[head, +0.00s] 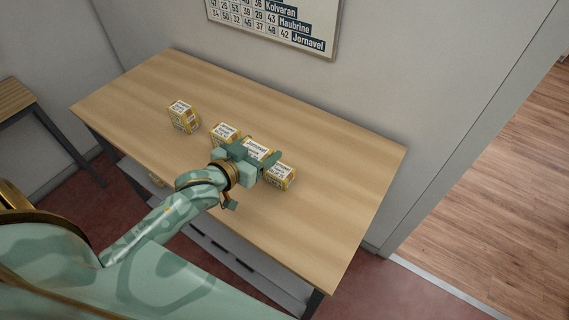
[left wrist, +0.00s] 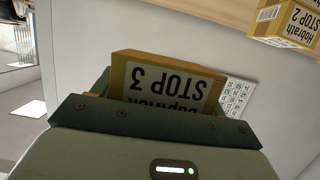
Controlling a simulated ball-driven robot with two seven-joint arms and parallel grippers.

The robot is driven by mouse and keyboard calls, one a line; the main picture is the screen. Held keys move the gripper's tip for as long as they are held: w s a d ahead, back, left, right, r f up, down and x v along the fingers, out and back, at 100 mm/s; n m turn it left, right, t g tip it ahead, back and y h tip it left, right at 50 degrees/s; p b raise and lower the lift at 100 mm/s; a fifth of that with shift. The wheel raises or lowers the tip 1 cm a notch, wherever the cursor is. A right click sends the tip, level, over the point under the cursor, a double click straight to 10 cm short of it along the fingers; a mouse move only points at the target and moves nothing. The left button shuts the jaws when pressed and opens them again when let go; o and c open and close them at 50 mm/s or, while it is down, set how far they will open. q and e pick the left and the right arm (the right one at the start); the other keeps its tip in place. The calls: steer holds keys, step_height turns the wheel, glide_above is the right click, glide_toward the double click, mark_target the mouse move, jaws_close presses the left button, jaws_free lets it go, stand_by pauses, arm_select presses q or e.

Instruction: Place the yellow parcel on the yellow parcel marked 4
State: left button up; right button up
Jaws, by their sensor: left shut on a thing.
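My left gripper (head: 254,160) is over the table and shut on a yellow parcel. In the left wrist view the held parcel (left wrist: 168,80) stands between the fingers, with a white label that reads STOP 3 upside down. In the head view a parcel (head: 258,149) shows between the fingers. Close on either side of the gripper are yellow parcels with white labels, one on its left (head: 225,131) and one on its right (head: 281,176). Their stop numbers are too small to read, so I cannot tell which is marked 4. My right gripper is out of view.
Another yellow parcel (head: 183,117) stands apart, farther left on the wooden table (head: 330,155). A parcel marked STOP 2 (left wrist: 288,22) shows in the left wrist view. The table's right end and back strip are clear. A wall chart (head: 275,22) hangs behind.

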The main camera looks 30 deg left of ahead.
arm_select(q)
steer(key=b, duration=0.2)
glide_above(282, 166)
steer(key=s, duration=0.1)
step_height(282, 166, down, 6)
steer(key=shift+r, duration=0.1)
steer(key=shift+w+f+b, duration=0.3)
steer(key=shift+w+f, duration=0.1)
steer(key=shift+f, duration=0.15)
steer(key=f, duration=0.1)
steer(key=f+b, duration=0.1)
steer(key=f, duration=0.1)
steer(key=shift+w+d+f, duration=0.1)
steer(key=shift+w+f, duration=0.1)
steer(key=shift+f, duration=0.05)
steer(key=o, duration=1)
steer(key=shift+f, duration=0.1)
steer(key=shift+o, duration=0.2)
